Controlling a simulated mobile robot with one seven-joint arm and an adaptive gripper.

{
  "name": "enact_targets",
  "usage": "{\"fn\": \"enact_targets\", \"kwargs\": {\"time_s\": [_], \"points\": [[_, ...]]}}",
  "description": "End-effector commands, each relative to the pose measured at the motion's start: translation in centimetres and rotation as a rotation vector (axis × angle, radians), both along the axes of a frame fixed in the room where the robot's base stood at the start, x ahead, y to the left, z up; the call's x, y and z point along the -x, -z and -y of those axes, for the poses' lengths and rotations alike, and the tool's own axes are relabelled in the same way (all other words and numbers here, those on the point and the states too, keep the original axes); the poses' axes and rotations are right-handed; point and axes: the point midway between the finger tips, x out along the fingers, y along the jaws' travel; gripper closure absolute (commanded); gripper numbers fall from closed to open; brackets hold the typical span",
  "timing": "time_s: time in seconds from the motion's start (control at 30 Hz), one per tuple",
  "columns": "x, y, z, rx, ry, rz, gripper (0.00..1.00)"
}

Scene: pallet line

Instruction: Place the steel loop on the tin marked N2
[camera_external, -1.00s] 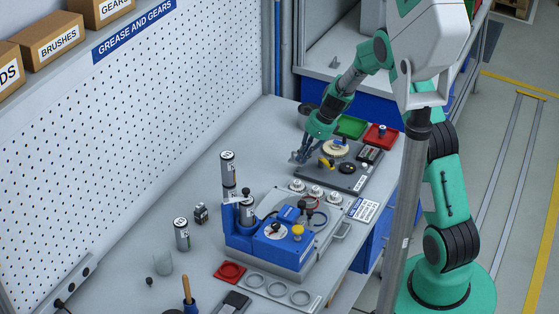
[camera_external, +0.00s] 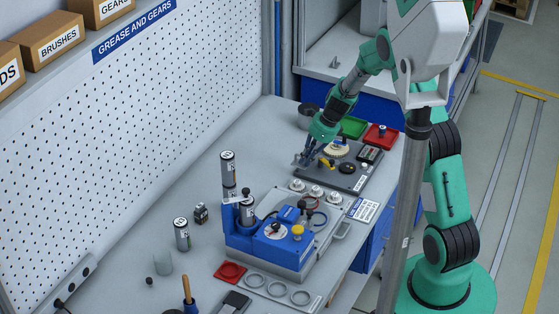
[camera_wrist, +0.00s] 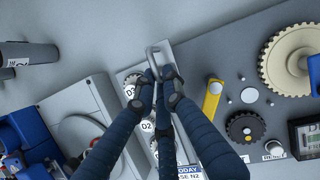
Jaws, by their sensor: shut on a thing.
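My gripper (camera_wrist: 160,78) is shut on the steel loop (camera_wrist: 152,54), a grey metal loop at its fingertips in the wrist view. In the external view my gripper (camera_external: 304,162) is above the bench, by the left edge of the dark grey board; the loop is too small to make out there. One label reads D2; I cannot tell which tin is marked N2.
The dark grey board (camera_external: 342,178) carries a cream gear, a yellow part and a black gear. A blue and grey machine (camera_external: 270,245) stands nearer the camera. A printed card (camera_external: 363,209) lies right of the tins. Green (camera_external: 353,127) and red (camera_external: 381,136) trays are behind.

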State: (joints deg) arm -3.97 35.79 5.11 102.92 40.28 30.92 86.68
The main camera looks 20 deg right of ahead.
Motion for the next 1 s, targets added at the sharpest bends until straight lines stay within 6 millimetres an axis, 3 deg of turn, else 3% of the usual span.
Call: {"fn": "enact_targets", "kwargs": {"time_s": [0.47,1.0], "points": [[-1.5,-1.7,1.8,0.004,0.109,-0.011,1.00],[-5.4,-5.6,7.2,0.000,0.440,-0.029,1.00]]}}
